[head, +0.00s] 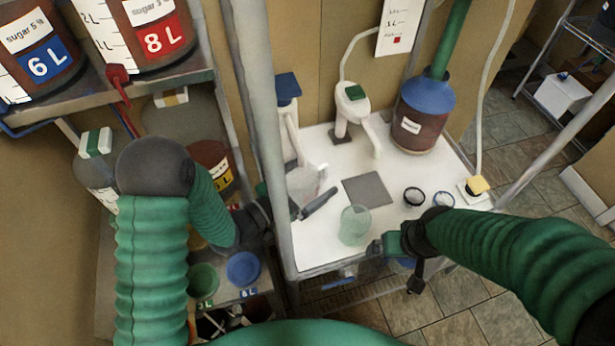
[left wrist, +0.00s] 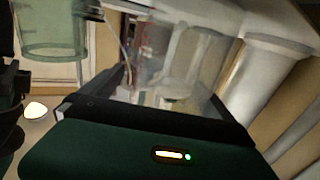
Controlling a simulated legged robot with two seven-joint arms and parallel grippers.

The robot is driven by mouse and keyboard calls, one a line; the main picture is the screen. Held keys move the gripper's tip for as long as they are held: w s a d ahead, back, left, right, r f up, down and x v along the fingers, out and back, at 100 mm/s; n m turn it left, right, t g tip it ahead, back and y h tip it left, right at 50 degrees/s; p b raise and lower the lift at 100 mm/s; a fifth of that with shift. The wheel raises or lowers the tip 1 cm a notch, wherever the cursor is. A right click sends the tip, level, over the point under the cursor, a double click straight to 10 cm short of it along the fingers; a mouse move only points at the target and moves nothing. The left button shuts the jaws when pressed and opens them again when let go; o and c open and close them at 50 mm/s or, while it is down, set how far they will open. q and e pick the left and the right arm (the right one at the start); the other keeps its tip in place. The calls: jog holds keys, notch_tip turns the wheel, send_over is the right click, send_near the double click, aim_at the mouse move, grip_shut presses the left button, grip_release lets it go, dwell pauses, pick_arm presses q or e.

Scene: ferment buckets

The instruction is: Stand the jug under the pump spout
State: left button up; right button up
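The clear jug (head: 303,183) is at the left side of the white table, partly behind a grey post. My left gripper (head: 296,206) is at the jug, with one dark finger along its right side; the other finger is hidden. In the left wrist view the fingers are wide apart, with the jug's clear walls (left wrist: 185,60) between them; whether they press on it I cannot tell. The white pump (head: 350,103) with a green top stands at the back, its spout (head: 373,135) above and behind a grey square mat (head: 367,188). My right gripper (head: 385,247) is at the table's front edge; its fingers are unclear.
A translucent green cup (head: 354,225) stands near the front edge; it also shows in the left wrist view (left wrist: 52,38). Two small rings (head: 414,196) (head: 444,200) lie right of the mat. A blue-topped pump (head: 288,88) and a dark-red vessel (head: 420,115) flank the pump. The mat is bare.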

aim_at(290, 185)
pick_arm(q)
jog(key=shift+a+r+p, duration=0.25)
jog(key=shift+a+p, duration=0.05)
jog(key=shift+a, duration=0.1)
jog(key=shift+a+r+p, duration=0.25)
jog(key=shift+r+p, duration=0.35)
jog(key=b+v, duration=0.1)
jog(key=v, duration=0.1)
jog(key=f+v, duration=0.1)
jog(key=v, duration=0.1)
jog(key=shift+a+b, duration=0.25)
jog(key=shift+b, duration=0.15)
jog(key=b+v, duration=0.1)
jog(key=v, duration=0.6)
jog(key=shift+s+r, duration=0.2)
jog(key=shift+s, duration=0.15)
pick_arm(e)
jog(key=shift+a+f, duration=0.45)
jog(key=shift+f, duration=0.1)
pick_arm(q)
jog(key=shift+a, duration=0.1)
jog(key=shift+w, duration=0.1)
